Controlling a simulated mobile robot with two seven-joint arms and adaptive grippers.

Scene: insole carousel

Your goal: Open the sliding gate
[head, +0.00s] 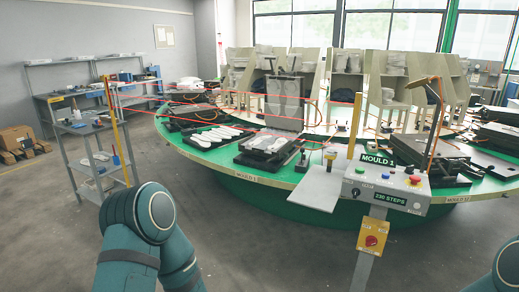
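No panel plainly readable as a sliding gate shows. A slim yellow post (117,130) stands at the left, and another yellow post (354,125) rises behind the control box. Thin red lines run between these posts in front of the carousel; I cannot tell whether they are part of the gate. An upright grey panel (284,100) stands on the green carousel (275,192), behind an open mould. My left arm is at the lower left and a bit of my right arm at the lower right corner. Neither gripper is in view.
A control box (386,190) labelled MOULD 1 stands on a post at the right, with a yellow and red switch (372,238) below. A grey plate (317,188) juts out beside it. Metal shelving (95,165) stands at the left. The floor in front is clear.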

